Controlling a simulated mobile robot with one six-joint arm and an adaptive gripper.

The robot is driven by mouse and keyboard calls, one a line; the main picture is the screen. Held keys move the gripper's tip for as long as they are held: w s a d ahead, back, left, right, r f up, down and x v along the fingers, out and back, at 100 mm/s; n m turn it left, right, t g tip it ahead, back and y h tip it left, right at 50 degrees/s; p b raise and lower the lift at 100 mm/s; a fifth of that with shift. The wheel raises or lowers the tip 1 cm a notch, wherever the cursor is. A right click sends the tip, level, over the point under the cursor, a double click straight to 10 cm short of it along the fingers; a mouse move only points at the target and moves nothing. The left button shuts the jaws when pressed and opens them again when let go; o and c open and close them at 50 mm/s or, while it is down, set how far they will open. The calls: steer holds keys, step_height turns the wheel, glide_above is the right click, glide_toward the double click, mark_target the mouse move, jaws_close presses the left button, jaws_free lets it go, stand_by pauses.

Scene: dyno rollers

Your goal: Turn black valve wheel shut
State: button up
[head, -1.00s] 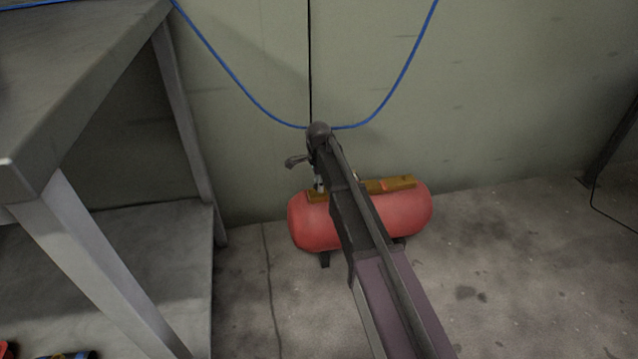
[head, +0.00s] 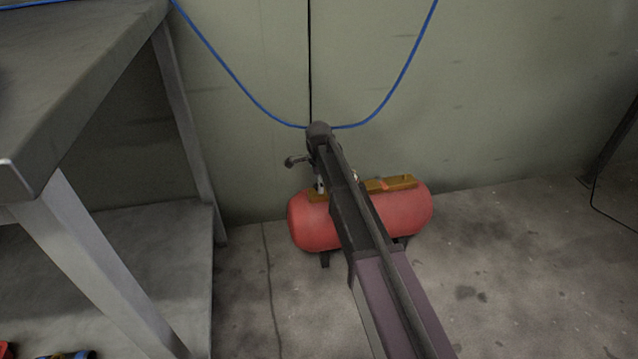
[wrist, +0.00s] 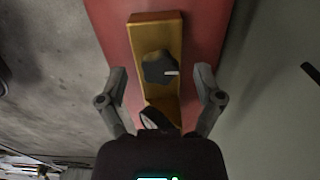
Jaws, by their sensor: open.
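The black valve wheel (wrist: 158,68) sits on a yellow-brown bracket (wrist: 157,24) on top of a red tank (wrist: 107,22) in the wrist view. A short white mark shows on the wheel's right part. My gripper (wrist: 160,76) is open, one finger on either side of the bracket. The wheel lies between the fingers, and neither finger visibly touches it. In the head view the red tank (head: 405,213) and bracket (head: 402,183) stand by the wall, and my arm hides the wheel there.
A round gauge (wrist: 149,117) is on the bracket close to my gripper's palm. A grey metal table (head: 120,250) stands at the left. A blue hose (head: 228,72) hangs on the wall behind the tank. The floor right of the tank is clear.

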steer(key=shift+n, duration=0.4)
